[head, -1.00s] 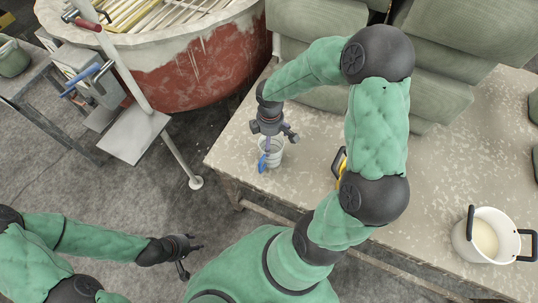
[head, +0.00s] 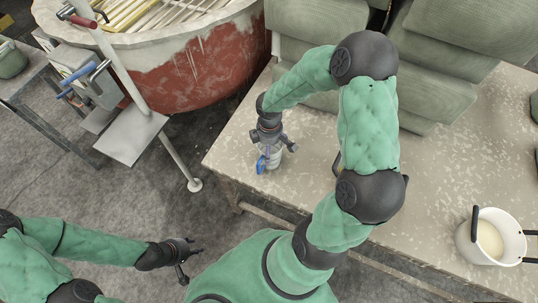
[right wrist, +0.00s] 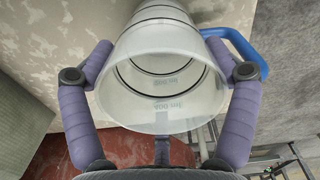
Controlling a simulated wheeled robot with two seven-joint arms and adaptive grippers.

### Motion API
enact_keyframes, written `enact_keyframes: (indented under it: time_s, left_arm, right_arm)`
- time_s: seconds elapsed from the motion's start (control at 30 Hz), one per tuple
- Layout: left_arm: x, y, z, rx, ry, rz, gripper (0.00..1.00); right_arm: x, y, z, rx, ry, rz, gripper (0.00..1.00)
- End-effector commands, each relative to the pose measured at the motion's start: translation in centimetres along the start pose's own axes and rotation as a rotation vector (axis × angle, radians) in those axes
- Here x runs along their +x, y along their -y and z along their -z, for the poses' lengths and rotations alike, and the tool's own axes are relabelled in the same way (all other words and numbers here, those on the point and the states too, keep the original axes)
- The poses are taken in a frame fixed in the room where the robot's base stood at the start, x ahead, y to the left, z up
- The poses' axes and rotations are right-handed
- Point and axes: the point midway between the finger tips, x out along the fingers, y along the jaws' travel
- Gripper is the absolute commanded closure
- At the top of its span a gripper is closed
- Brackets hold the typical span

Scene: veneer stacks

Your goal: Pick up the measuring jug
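The measuring jug is a clear, ringed cup with a blue handle. In the head view the measuring jug (head: 273,158) stands upright near the left end of the speckled table (head: 236,150), partly hidden by my right gripper (head: 274,144). In the right wrist view the jug (right wrist: 165,95) is seen into its mouth, between the two purple-grey fingers of the right gripper (right wrist: 160,55). The fingers are spread, one on each side; I cannot tell whether they touch the wall. The blue handle (right wrist: 236,50) is beside the right finger. My left gripper (head: 196,262) is open and empty above the floor.
A white pot (head: 470,240) with black handles and pale contents stands at the table's right. Grey-green stacks (head: 440,80) fill the back of the table. A large red and cream tub (head: 190,75) stands left of it. The table's middle is mostly clear.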

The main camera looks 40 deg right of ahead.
Motion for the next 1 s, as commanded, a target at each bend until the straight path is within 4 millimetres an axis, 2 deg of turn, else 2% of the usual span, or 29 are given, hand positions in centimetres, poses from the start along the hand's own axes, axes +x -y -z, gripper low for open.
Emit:
enact_keyframes:
  time_s: [0.27,0.47,0.63,0.9,1.0]
  left_arm:
    - [0.0,0.0,0.0,0.000,0.000,0.000,0.60]
    - [-0.7,-0.3,0.0,0.000,0.000,0.000,0.60]
    - [-2.0,-0.7,-0.1,0.000,0.000,0.000,0.60]
    - [-4.4,-1.6,-0.2,0.000,0.000,0.000,0.60]
    - [-4.9,-1.7,-0.2,0.000,0.000,0.000,0.60]
  right_arm:
    - [0.0,0.2,0.0,-0.001,0.001,0.004,0.47]
    - [-1.2,0.1,0.0,-0.001,0.000,0.002,0.47]
    - [-3.8,0.2,-0.1,0.000,0.000,0.001,0.47]
    - [-9.4,3.3,-3.7,0.004,-0.001,-0.001,0.47]
    - [-10.4,5.0,-5.5,0.004,0.001,0.001,0.47]
